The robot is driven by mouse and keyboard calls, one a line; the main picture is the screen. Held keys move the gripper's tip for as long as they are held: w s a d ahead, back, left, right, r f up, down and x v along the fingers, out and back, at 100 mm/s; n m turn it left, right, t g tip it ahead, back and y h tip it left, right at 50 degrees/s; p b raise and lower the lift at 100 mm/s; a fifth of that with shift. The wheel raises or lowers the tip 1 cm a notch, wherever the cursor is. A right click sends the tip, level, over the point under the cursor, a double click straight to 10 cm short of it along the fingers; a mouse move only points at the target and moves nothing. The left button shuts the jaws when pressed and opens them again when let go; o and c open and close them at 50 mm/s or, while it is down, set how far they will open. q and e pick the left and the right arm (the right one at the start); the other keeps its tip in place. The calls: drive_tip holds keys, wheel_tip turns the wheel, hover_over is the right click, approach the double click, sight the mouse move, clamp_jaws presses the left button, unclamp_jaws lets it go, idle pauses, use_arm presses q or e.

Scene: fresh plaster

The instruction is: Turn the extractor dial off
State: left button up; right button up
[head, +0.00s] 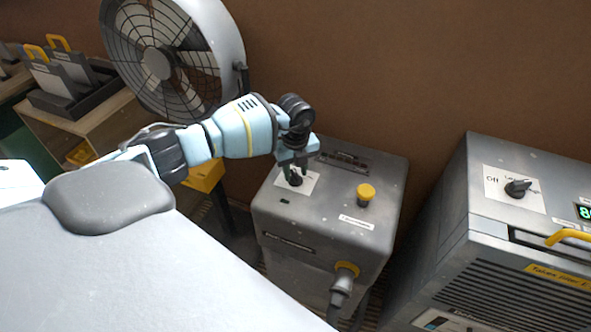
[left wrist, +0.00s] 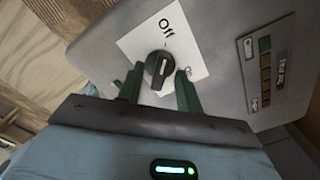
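A grey box-shaped machine (head: 330,235) stands below my left arm in the head view. A black dial (head: 295,179) sits on a white label on its top. In the left wrist view the dial (left wrist: 159,66) shows a pale pointer line, and the label (left wrist: 140,45) reads "Off" above it. My left gripper (head: 290,168) is over the dial, pointing down. In the left wrist view its two green fingers (left wrist: 157,88) are spread apart, one on each side of the dial. I cannot tell whether they touch it. My right gripper is not in view.
A yellow button (head: 365,194) stands beside the dial, and a plug (head: 342,286) sits in the machine's front. A second grey machine (head: 480,255) on the right has its own dial (head: 518,188). A large fan (head: 165,62) stands behind my left arm.

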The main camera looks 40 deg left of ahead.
sight(295, 173)
use_arm(q)
wheel_tip(295, 173, up, 6)
drive_tip(key=shift+w+r+p, duration=0.1)
drive_tip(key=shift+r+p, duration=0.1)
drive_tip(key=shift+p, duration=0.1)
drive_tip(key=shift+r, duration=0.55)
